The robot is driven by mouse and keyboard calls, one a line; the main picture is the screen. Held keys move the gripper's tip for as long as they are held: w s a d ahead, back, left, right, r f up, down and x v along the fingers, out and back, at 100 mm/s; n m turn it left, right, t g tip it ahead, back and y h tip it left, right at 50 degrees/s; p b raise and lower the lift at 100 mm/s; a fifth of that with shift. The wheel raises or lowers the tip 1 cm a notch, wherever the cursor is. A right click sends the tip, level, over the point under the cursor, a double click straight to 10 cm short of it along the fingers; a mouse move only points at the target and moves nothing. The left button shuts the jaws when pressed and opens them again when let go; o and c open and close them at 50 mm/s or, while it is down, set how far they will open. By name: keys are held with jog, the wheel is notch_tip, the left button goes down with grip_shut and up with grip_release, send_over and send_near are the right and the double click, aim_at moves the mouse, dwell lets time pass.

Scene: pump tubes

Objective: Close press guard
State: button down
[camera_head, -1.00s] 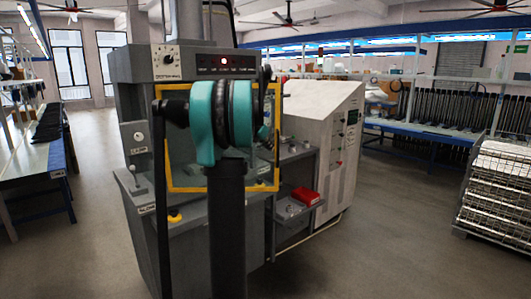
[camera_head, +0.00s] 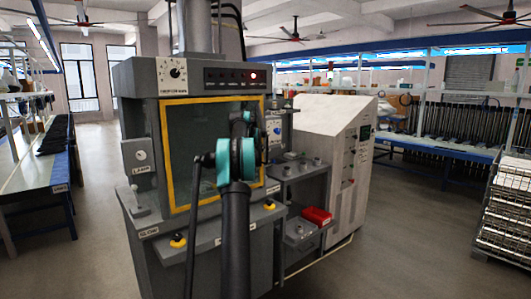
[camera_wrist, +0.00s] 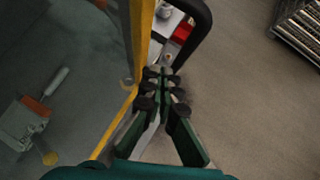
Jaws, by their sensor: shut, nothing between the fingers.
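The press guard (camera_head: 190,150) is a clear panel in a yellow frame across the front of the grey press (camera_head: 150,110). In the head view it looks about level with the press front; I cannot tell whether a small gap remains. In the wrist view its yellow edge (camera_wrist: 141,50) runs down left of centre. My gripper (camera_wrist: 161,88) is shut and empty, with its dark fingertips close beside that edge; contact is unclear. In the head view my teal and black arm covers the guard's lower right part and hides the fingers. A black curved bar (camera_wrist: 203,22) shows beyond the fingertips.
A shelf with a red bin (camera_head: 317,216) and a white cabinet (camera_head: 325,130) stand right of the press. A grey part with an orange band (camera_wrist: 30,115) shows through the panel. Workbenches line both sides, with open floor between.

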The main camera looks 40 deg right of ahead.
jog(key=w, duration=0.3)
jog(key=shift+r, duration=0.1)
jog(key=shift+w+a, duration=0.1)
jog(key=shift+a, duration=0.05)
dwell(0.4)
